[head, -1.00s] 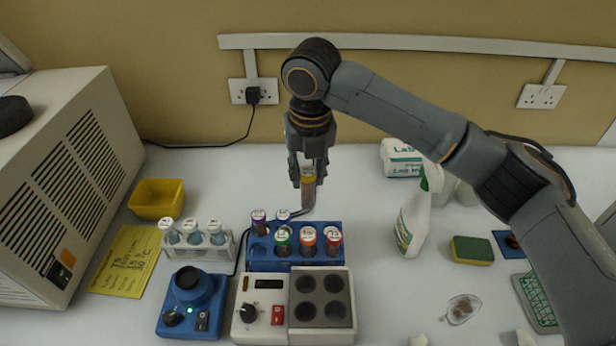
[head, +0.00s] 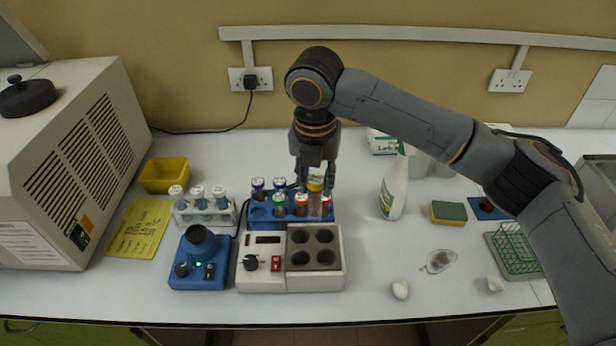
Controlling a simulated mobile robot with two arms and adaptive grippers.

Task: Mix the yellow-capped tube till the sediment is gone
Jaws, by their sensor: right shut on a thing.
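The yellow-capped tube (head: 315,184) is upright in my right gripper (head: 316,178), which is shut around its cap end. In the head view it hangs over or just in front of the right part of the blue tube rack (head: 263,224); I cannot tell whether its lower end is in a hole. Sediment in it is too small to make out. The blue vortex mixer (head: 200,262), with a dark round cup on top and a lit green light, stands in front of the rack on the left. My left gripper is not in view.
Purple, blue, green (head: 278,203) and orange-red capped tubes stand in the rack. A heating block (head: 316,252) is in front of it.

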